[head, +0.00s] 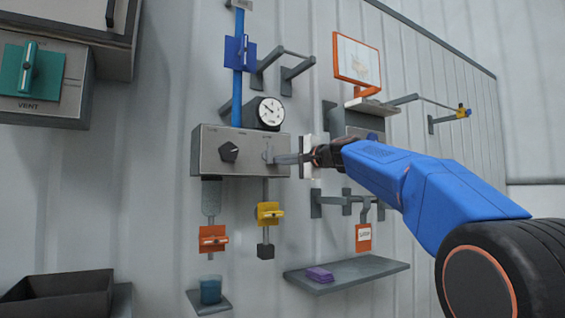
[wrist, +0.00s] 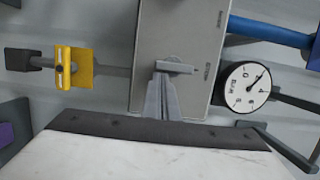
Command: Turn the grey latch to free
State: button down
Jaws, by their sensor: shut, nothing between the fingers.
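The grey latch (head: 268,153) is a small lever on the right part of the front of a metal box (head: 210,155). It stands roughly upright in the head view. In the wrist view the latch (wrist: 175,67) lies across the picture, because that view is turned. Small lettering beside it is too small to read surely. My gripper (head: 278,158) reaches in from the right with its fingers at the latch. In the wrist view my gripper (wrist: 162,78) is shut and empty, its tips overlapping one end of the latch. I cannot tell whether they touch.
A black knob (head: 229,151) is on the box's left part, and a dial gauge (head: 265,112) stands on top. A yellow valve (head: 269,213) and an orange one (head: 213,238) hang below. A blue pipe (head: 238,90) rises above. A shelf (head: 350,275) is at lower right.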

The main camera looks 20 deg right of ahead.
jog(key=shift+a+f+m, duration=0.15)
jog(key=shift+f+m, duration=0.1)
jog(key=shift+m, duration=0.75)
jog(key=m, duration=0.2)
jog(key=a+m+t, duration=0.1)
jog(key=m, duration=0.2)
jog(key=a+f+m+t, duration=0.1)
jog(key=m, duration=0.1)
jog(key=shift+s+m, duration=0.3)
jog(key=shift+m, duration=0.1)
jog(key=m, duration=0.2)
jog(key=a+m+t+h, duration=0.1)
jog(key=m, duration=0.1)
jog(key=m+h, duration=0.1)
jog(key=m, duration=0.1)
jog(key=shift+s+a+m+t, duration=0.2)
jog(key=shift+a+m+t, duration=0.05)
jog(key=shift+m+t, duration=0.05)
jog(key=m, duration=0.1)
jog(key=m+h, duration=0.1)
jog(key=m, duration=0.1)
jog(key=shift+s+a+r+t, duration=0.1)
jog(key=shift+a+r+t, duration=0.05)
jog(key=shift+a+t, duration=0.15)
jog(key=shift+r, duration=0.1)
jog(key=shift+a, duration=0.15)
